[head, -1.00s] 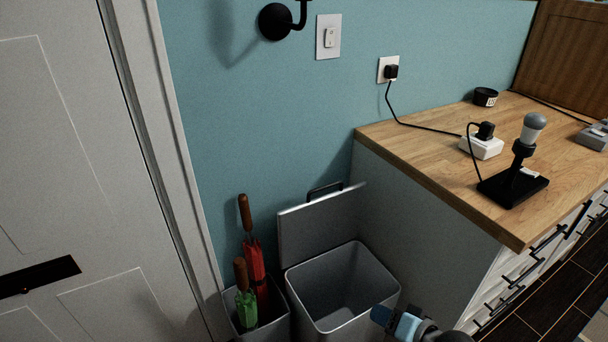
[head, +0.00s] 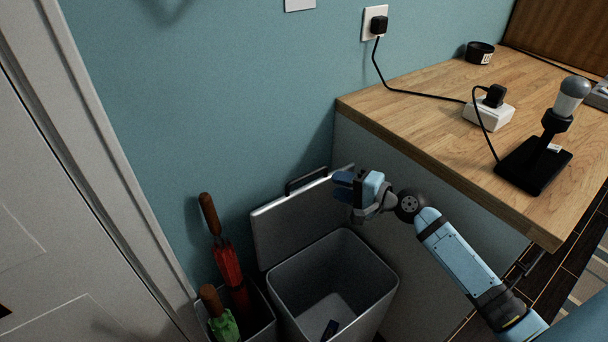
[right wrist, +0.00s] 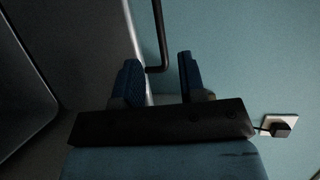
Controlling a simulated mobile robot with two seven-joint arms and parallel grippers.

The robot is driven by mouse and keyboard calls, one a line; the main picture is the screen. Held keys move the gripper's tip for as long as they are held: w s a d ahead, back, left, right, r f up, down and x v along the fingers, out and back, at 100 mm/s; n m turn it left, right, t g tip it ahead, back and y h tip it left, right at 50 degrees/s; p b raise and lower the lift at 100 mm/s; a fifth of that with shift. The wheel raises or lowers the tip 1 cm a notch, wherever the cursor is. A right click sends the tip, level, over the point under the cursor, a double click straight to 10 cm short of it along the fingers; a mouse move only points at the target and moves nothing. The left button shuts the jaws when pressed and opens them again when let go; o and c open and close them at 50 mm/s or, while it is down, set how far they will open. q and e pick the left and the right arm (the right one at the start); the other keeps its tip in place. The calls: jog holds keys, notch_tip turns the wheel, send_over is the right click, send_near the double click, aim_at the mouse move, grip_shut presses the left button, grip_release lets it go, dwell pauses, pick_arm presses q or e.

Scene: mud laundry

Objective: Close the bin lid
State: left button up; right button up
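The grey bin (head: 345,285) stands on the floor against the teal wall, its top open. Its lid (head: 275,220) is raised and tilted back near the wall, with a black handle (head: 306,180) on its upper edge. My right gripper (head: 343,187) is at the right end of the lid's upper edge, right of the handle. In the right wrist view its two blue fingers (right wrist: 160,75) are apart, with the lid's edge (right wrist: 133,45) and handle (right wrist: 157,40) beyond them.
A holder (head: 255,318) with a red umbrella (head: 230,270) and a green umbrella (head: 222,322) stands left of the bin. A wooden counter (head: 415,105) is on the right, with a lamp (head: 550,140) and a power strip (head: 488,112). A door frame (head: 110,170) is at left.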

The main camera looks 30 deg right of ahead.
aim_at(306, 176)
jog(key=b+x, duration=0.1)
jog(key=x, duration=0.9)
jog(key=shift+w, duration=0.1)
jog(key=shift+c, duration=0.2)
grip_shut()
